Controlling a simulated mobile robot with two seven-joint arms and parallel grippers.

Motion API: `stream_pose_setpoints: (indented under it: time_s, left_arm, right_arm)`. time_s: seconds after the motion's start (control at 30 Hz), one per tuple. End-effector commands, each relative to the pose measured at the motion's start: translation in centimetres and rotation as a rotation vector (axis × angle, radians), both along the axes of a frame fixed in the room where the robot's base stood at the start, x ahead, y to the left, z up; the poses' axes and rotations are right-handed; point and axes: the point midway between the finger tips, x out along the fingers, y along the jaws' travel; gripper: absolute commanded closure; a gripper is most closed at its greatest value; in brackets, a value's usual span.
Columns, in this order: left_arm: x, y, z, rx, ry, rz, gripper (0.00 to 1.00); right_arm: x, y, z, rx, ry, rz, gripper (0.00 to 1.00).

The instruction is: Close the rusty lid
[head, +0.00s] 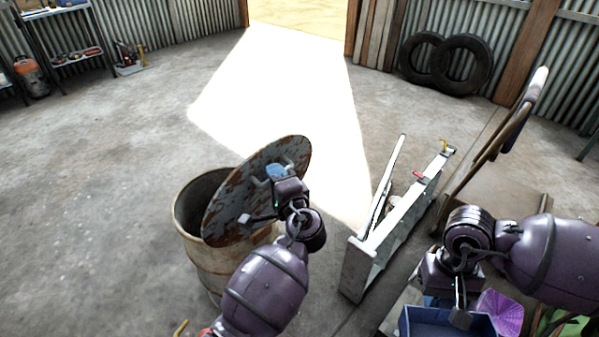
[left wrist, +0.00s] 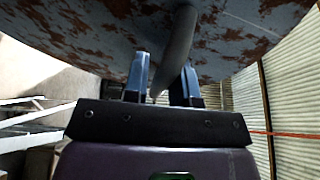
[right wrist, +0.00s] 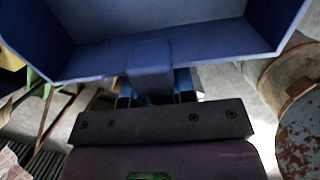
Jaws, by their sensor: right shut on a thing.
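The round rusty lid (head: 225,212), grey-blue with brown patches, is steeply tilted over the right side of the rusty barrel (head: 188,222). The barrel's dark mouth shows on the left. My left gripper (head: 275,178) is at the lid's handle. In the left wrist view, the lid (left wrist: 90,25) fills the top, and the grey handle (left wrist: 178,45) passes between the parted fingers of the left gripper (left wrist: 163,85), closer to the right finger. My right gripper (right wrist: 155,90) is shut on the tab of a blue bin (right wrist: 95,58), which also shows in the head view (head: 415,322).
A white folded ladder-like frame (head: 385,235) stands right of the barrel. A hand truck (head: 500,130) and two tyres (head: 448,62) are further right. Shelves (head: 65,35) stand at the back left. The concrete floor left of the barrel is clear.

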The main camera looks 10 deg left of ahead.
Motion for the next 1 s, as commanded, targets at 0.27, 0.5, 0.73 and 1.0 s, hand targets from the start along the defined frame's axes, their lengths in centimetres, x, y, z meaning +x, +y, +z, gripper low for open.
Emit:
stream_pose_setpoints:
  time_s: [0.27, 0.5, 0.73, 1.0]
  left_arm:
    - [0.0, 0.0, 0.0, -0.001, -0.001, 0.000, 0.83]
    - [0.0, 0.0, 0.0, 0.000, 0.000, 0.000, 1.00]
    - [0.2, 0.2, 0.3, -0.007, 0.003, 0.001, 1.00]
    - [1.8, 2.7, 2.0, -0.084, 0.046, 0.003, 1.00]
  right_arm:
    - [0.0, 0.0, 0.0, 0.000, 0.000, 0.000, 1.00]
    - [0.0, 0.0, 0.0, 0.000, 0.000, 0.000, 1.00]
    - [0.1, 0.0, 0.4, 0.000, -0.006, 0.000, 1.00]
    - [0.7, 0.0, 4.2, 0.000, -0.056, 0.000, 1.00]
